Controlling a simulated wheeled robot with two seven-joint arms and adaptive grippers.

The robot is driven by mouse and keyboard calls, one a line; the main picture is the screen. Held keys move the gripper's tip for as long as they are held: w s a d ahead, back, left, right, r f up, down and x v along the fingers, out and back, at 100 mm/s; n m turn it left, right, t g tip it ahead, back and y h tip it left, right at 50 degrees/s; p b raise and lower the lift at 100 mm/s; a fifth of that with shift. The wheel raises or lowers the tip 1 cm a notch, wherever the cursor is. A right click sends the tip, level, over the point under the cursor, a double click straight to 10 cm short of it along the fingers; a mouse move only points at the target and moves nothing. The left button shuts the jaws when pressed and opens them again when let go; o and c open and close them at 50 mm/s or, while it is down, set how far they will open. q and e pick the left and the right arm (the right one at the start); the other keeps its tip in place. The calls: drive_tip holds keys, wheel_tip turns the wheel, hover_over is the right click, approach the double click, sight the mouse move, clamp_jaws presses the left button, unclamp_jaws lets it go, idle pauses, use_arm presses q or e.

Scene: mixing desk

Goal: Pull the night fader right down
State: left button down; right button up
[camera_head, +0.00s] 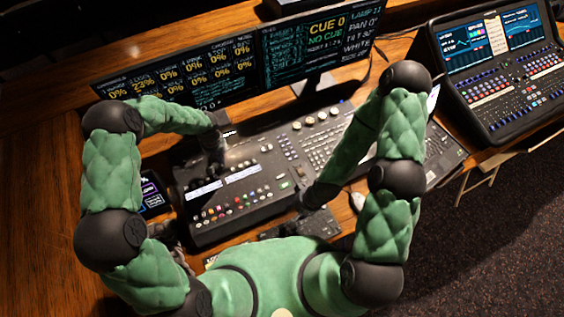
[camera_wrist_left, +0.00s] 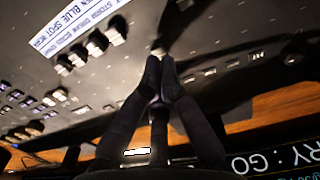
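The fader desk (camera_head: 243,194) lies in the middle of the head view. In the left wrist view, several pale fader caps (camera_wrist_left: 95,46) stand in a row beside a white label strip (camera_wrist_left: 82,22). Its small print does not clearly show which fader is night. One pale cap (camera_wrist_left: 158,49) is just beyond the fingertips of my left gripper (camera_wrist_left: 160,64); whether they touch it is unclear. These fingers are together with no object visible between them. In the head view, my left gripper (camera_head: 216,158) points down over the desk's upper left part. My right gripper (camera_head: 309,214) is low near the desk's front, its fingers unclear.
Two screens (camera_head: 180,72) stand behind the desk. A larger console (camera_head: 500,75) stands at the right. A small tablet (camera_head: 152,193) is left of the desk, a dark keyboard (camera_head: 318,226) in front, and a mouse (camera_head: 357,201) right of my right gripper.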

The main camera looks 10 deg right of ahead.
sight(226, 174)
use_arm(q)
drive_tip(key=shift+f, duration=0.25)
use_arm(e)
drive_tip(key=shift+f, duration=0.4)
use_arm(q)
drive_tip(key=shift+f+b, duration=0.55)
drive_tip(key=shift+b, duration=0.35)
use_arm(e)
drive_tip(key=shift+f, duration=0.65)
